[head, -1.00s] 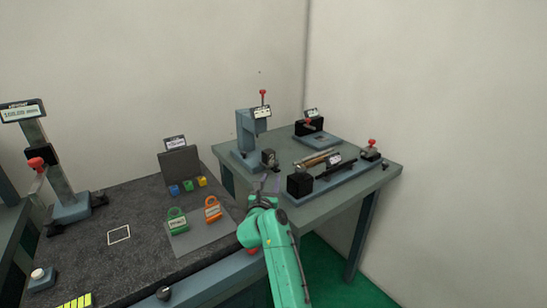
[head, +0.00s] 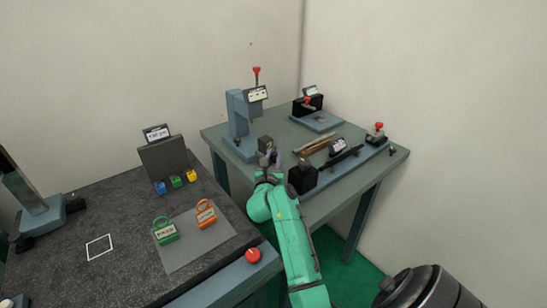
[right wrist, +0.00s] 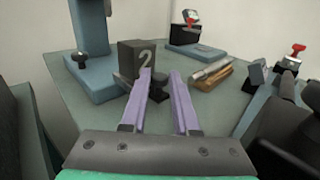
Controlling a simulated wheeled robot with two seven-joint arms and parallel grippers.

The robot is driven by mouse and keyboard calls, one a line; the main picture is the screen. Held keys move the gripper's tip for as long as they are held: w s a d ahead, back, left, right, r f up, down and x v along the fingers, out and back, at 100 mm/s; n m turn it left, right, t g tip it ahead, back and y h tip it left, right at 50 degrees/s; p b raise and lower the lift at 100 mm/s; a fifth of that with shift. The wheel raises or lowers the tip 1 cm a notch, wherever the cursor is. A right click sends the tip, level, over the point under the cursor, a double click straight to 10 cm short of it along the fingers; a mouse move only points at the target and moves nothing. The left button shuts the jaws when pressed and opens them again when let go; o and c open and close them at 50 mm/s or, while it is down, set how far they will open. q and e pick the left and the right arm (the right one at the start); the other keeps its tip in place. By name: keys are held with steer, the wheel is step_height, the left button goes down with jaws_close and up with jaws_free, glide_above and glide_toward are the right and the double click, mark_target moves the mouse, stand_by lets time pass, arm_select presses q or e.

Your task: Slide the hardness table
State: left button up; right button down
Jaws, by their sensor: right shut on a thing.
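My right gripper (head: 271,157) has purple fingers and also shows in the right wrist view (right wrist: 160,76). It is shut on a small dark knob (right wrist: 159,88) in front of a dark block marked 2 (right wrist: 137,61). That block also shows in the head view (head: 265,143), standing by the base of a blue-grey press-like stand (head: 238,118) with a red-topped lever and a small display. I take this stand for the hardness tester; I cannot tell which part is its table. A second dark knob (right wrist: 75,60) is at the stand's base. My left gripper is out of view.
A long blue-grey fixture (head: 345,168) with black blocks lies right of the gripper. Another small device (head: 310,104) stands at the back. The left bench holds green (head: 165,230) and orange (head: 205,213) padlock-like tags.

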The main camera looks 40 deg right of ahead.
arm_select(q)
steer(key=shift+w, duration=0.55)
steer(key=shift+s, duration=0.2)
arm_select(e)
steer(key=shift+f, duration=0.1)
stand_by(0.4)
